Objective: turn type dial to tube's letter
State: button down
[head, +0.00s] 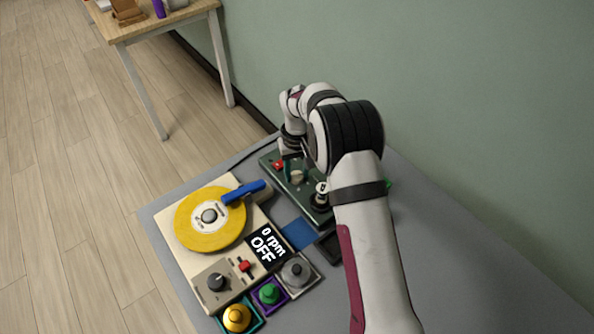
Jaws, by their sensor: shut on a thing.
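A dark green box (297,199) stands at the back of the grey table, partly hidden behind my arm. A small pale knob, which looks like the type dial (297,177), sits on its top. My gripper (295,166) points down at this dial and is shut on it; the dial's letters are too small to read. Near the box's front end stands a dark round piece with a pale top (322,187) bearing a dark mark; it may be the tube, but I cannot read its letter. A red part (278,164) shows at the box's left end.
A turntable unit with a yellow disc (190,227), a blue arm (243,192) and a display (268,244) reading "0 rpm OFF" fills the left. Yellow (236,318), green (268,294) and grey (296,271) knobbed pieces stand in front. The table's right side is bare.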

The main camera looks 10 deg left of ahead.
aim_at(297, 175)
jog(key=shift+n, duration=2.1)
jog(key=shift+r, duration=0.1)
jog(key=shift+c, duration=2.1)
grip_release()
notch_tip(297, 175, up, 16)
